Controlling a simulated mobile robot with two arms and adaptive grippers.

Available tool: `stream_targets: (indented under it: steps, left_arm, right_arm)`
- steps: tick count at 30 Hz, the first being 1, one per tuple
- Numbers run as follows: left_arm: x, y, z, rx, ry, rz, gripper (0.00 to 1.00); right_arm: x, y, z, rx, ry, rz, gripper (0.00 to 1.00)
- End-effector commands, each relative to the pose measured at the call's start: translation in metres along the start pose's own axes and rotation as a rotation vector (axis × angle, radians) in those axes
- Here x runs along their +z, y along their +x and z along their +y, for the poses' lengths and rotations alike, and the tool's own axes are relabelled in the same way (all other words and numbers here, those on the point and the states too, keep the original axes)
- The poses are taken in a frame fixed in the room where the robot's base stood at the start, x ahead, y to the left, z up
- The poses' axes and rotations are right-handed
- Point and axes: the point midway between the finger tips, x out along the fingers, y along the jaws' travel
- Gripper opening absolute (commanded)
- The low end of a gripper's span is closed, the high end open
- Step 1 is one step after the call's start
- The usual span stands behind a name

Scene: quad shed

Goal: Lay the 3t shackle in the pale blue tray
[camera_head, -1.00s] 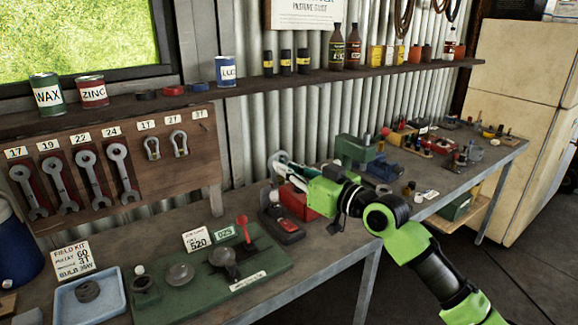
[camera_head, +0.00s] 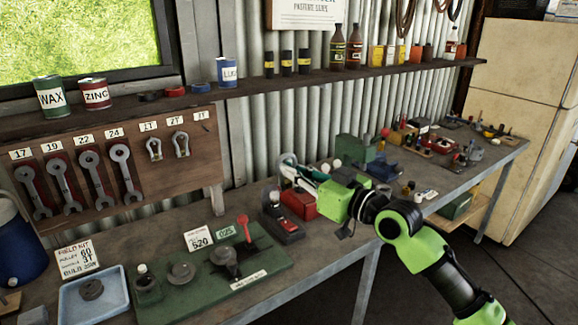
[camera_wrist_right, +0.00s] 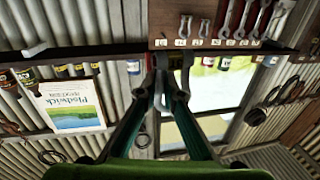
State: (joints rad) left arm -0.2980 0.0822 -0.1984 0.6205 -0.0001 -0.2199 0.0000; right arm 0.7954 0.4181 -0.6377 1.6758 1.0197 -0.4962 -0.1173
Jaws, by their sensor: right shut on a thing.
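My right gripper (camera_head: 291,172) is shut on a grey shackle (camera_head: 286,159), held above the bench near the corrugated wall. In the right wrist view the fingers (camera_wrist_right: 158,88) meet on the grey metal of the shackle (camera_wrist_right: 159,64). The 3T label (camera_head: 201,115) on the board has no shackle under it, while shackles hang under 1T (camera_head: 154,148) and 2T (camera_head: 181,145). The pale blue tray (camera_head: 68,312) is at the lower left of the bench, well left of the gripper. A dark grey round part (camera_head: 91,289) lies in it. My left gripper is out of view.
A green board (camera_head: 190,307) with parts and a red-handled lever (camera_head: 243,226) stands right of the tray. A shelf (camera_head: 260,84) with cans and bottles runs above.

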Motion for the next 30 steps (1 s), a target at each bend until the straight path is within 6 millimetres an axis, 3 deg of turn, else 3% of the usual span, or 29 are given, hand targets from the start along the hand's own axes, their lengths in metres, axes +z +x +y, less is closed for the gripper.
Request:
stream_targets:
  steps: [30]
  left_arm:
    - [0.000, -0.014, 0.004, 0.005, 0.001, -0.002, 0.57]
  right_arm:
    - [-0.001, -0.054, -0.011, 0.000, -0.001, 0.002, 0.00]
